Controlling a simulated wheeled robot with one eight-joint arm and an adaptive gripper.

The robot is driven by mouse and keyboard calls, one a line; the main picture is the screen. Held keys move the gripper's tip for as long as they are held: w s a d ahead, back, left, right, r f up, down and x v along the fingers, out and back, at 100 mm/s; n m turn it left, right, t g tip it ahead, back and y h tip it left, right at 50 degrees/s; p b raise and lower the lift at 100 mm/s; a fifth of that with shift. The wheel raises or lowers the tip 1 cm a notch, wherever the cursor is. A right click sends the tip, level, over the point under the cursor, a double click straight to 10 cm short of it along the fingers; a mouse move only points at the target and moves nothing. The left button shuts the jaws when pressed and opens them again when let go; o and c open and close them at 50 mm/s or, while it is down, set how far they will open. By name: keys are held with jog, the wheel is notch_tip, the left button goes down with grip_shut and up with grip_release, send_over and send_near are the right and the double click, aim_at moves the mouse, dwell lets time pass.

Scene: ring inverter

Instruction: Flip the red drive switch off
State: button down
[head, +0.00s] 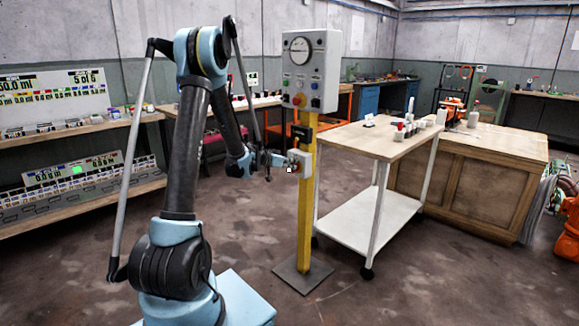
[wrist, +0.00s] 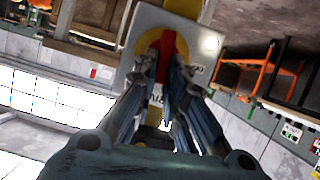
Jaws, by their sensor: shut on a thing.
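The red drive switch (wrist: 167,52) is a red handle on a yellow disc, on the front of a pale grey box (wrist: 129,33). In the head view the box (head: 307,168) is fixed partway up a yellow post (head: 305,225). My gripper (wrist: 165,76) faces the box, its two fingers closed in on either side of the red handle. In the wrist view the handle stands nearly upright in the picture, and the fingers hide its lower end. In the head view my gripper (head: 287,163) reaches the box from the left and covers part of the switch.
A grey control panel (head: 311,60) with a dial and buttons tops the post. A floor plate (head: 303,274) carries the post. A wheeled table (head: 380,140) stands close at right, with a wooden cabinet (head: 470,185) behind it. Shelves line the left wall. The floor before the post is clear.

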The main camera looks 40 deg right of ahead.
jog(key=shift+w+f+n+g+h, duration=0.55)
jog(key=shift+n+g, duration=0.45)
jog(key=shift+n, duration=1.1)
jog(key=shift+w+f+n+g+h, duration=0.45)
jog(key=shift+n+g, duration=0.55)
jog(key=shift+n, duration=1.1)
jog(key=shift+w+f+n+g+h, duration=0.55)
jog(key=shift+n+g, duration=0.45)
jog(key=shift+n, duration=1.1)
jog(key=c, duration=1.6)
grip_release()
jog(key=shift+s, duration=0.1)
jog(key=shift+c, duration=0.2)
jog(key=shift+a, duration=0.1)
jog(key=v, duration=1.2)
